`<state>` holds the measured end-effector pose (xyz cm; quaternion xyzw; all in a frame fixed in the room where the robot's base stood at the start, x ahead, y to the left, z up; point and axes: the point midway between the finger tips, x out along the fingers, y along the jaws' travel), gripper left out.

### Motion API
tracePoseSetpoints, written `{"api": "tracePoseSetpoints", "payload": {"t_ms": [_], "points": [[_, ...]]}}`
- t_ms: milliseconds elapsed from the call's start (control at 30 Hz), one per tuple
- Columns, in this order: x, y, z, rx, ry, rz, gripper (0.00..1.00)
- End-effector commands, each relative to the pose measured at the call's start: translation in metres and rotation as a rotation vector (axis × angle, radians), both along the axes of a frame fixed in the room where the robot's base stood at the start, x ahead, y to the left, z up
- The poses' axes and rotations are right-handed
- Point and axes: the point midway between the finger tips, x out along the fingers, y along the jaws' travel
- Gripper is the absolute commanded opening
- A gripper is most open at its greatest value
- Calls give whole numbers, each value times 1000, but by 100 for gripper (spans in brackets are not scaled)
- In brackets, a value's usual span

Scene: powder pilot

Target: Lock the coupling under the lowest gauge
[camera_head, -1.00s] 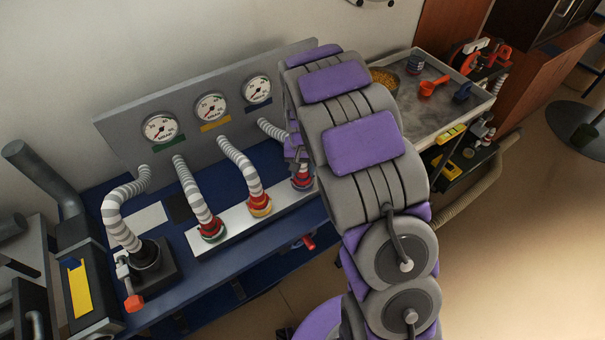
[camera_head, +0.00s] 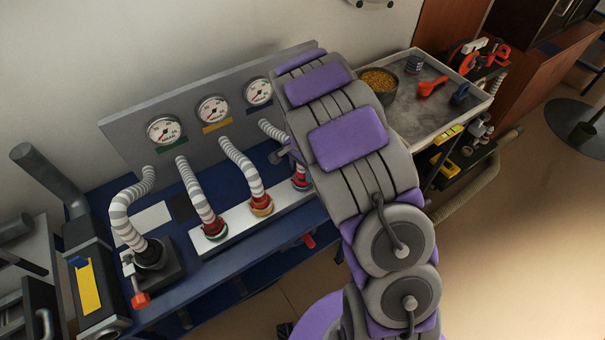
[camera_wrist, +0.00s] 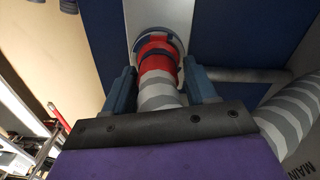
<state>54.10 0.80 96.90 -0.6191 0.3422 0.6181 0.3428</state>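Three round gauges sit on the slanted grey panel: the left one with a green label (camera_head: 163,130), the middle one with a yellow label (camera_head: 213,109), the right one with a blue label (camera_head: 258,92). Their needles are too small to read surely. My arm hides most of the gripper in the head view.
A black-based hose fitting (camera_head: 152,258) with a red-knobbed clamp (camera_head: 140,299) stands at the bench's left. A grey-topped cart (camera_head: 425,110) on the right holds a bowl of yellow grains (camera_head: 379,84) and a red scoop (camera_head: 429,86). Open floor lies at right.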

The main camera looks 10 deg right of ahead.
Motion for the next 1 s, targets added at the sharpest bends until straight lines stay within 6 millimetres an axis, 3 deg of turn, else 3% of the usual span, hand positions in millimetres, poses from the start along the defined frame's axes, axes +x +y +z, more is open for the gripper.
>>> {"api": "tracePoseSetpoints", "payload": {"t_ms": [167,533,667,1000], "points": [[-1,0,0,-1,1,2,73],[-1,0,9,-1,1,3,73],[0,0,30,-1,-1,3,73],[0,0,106,-1,0,2,73]]}}
